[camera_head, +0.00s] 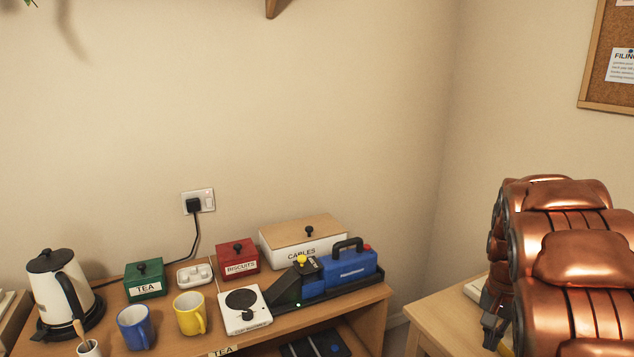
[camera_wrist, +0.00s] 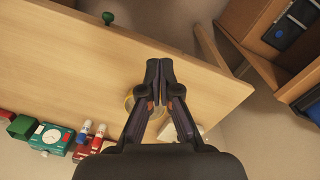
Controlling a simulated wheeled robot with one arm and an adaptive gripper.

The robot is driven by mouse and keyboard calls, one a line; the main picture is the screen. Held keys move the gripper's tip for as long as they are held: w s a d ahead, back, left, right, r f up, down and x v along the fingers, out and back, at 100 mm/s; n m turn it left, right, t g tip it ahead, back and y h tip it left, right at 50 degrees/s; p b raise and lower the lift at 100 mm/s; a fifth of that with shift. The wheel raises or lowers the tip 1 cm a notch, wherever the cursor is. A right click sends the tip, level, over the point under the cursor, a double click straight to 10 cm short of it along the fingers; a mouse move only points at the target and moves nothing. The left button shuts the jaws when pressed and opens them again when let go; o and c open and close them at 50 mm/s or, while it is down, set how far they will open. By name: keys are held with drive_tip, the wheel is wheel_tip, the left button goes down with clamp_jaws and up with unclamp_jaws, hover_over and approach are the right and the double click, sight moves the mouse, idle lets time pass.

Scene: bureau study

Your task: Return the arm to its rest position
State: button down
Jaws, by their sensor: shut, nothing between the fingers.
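My copper-coloured arm (camera_head: 575,265) is folded at the right of the head view. My gripper (camera_head: 491,330) hangs at its left side, beside and partly in front of the light wooden desk at the lower right. In the wrist view my gripper (camera_wrist: 159,66) has its two dark fingers together with nothing between them. It points over a wooden desk top (camera_wrist: 75,60). A round yellow-rimmed thing (camera_wrist: 129,104) lies behind the fingers and is mostly hidden by them.
A sideboard (camera_head: 372,309) at left holds a kettle (camera_head: 68,295), blue mug (camera_head: 135,328), yellow mug (camera_head: 189,313), boxes and a blue device (camera_head: 347,268).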

drive_tip(key=s+a+r+n+p, duration=0.1)
drive_tip(key=s+a+r+n, duration=0.3)
drive_tip(key=s+a, duration=0.95)
drive_tip(key=s+a+f+n+g, duration=0.1)
drive_tip(key=s+a+n, duration=0.4)
drive_tip(key=s, duration=0.9)
drive_tip(key=a, duration=0.2)
drive_tip(key=shift+a+p, duration=0.3)
drive_tip(key=shift+p, duration=0.05)
drive_tip(key=shift+f, duration=0.1)
